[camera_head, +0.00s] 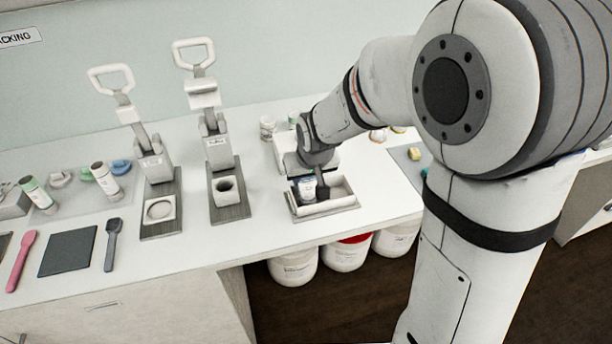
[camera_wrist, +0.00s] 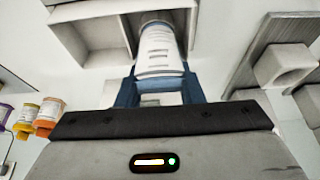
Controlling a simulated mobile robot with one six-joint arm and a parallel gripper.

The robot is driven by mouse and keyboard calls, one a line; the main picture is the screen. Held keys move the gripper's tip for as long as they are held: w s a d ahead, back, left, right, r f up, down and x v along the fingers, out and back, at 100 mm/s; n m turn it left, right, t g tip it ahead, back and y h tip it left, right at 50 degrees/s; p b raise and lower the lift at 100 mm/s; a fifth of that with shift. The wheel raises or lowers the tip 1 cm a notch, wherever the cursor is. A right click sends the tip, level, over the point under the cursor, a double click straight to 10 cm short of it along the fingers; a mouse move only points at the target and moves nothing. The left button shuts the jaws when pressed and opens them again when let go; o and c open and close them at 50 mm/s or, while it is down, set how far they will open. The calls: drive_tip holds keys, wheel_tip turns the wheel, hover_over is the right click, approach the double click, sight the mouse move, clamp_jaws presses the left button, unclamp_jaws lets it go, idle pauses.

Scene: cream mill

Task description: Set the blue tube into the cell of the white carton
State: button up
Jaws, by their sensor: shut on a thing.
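The tube (camera_head: 307,188) is a white, labelled cylinder with dark blue at its upper part in the head view. My gripper (camera_head: 316,186) is shut on it, and the blue-grey fingers (camera_wrist: 160,88) stand on either side of the tube (camera_wrist: 158,48) in the wrist view. The white carton (camera_head: 328,208) is an open box with walled cells at the counter's front right. The tube is over or partly within the carton's opening; I cannot tell how deep it is. Carton walls (camera_wrist: 96,10) show around its far end in the wrist view. My wrist hides part of the carton.
Two lever presses (camera_head: 158,170) (camera_head: 220,150) stand left of the carton. Tubes (camera_head: 105,181), a dark mat (camera_head: 68,251) and spatulas (camera_head: 112,244) lie farther left. Jars (camera_head: 267,128) stand behind. Buckets (camera_head: 293,267) sit below the counter. Clear counter lies between the presses and carton.

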drive_tip(key=shift+f+b, duration=0.2)
drive_tip(key=shift+b, duration=0.15)
idle(0.5)
drive_tip(key=o, duration=1.1)
drive_tip(key=shift+o, duration=0.2)
drive_tip(key=shift+r, duration=0.15)
wheel_tip(320, 180, up, 6)
drive_tip(key=p, duration=0.3)
drive_tip(key=shift+p, duration=0.35)
drive_tip(key=s+d+r+m, duration=0.1)
drive_tip(key=s+d+r, duration=0.2)
drive_tip(key=s+d, duration=0.4)
drive_tip(key=s+d+r+m+g+h, duration=0.1)
drive_tip(key=s+d+r+m, duration=0.1)
drive_tip(key=s+d, duration=0.5)
drive_tip(key=s+r, duration=0.1)
drive_tip(key=s, duration=0.5)
drive_tip(key=shift+d+r, duration=0.2)
drive_tip(key=shift+r, duration=0.2)
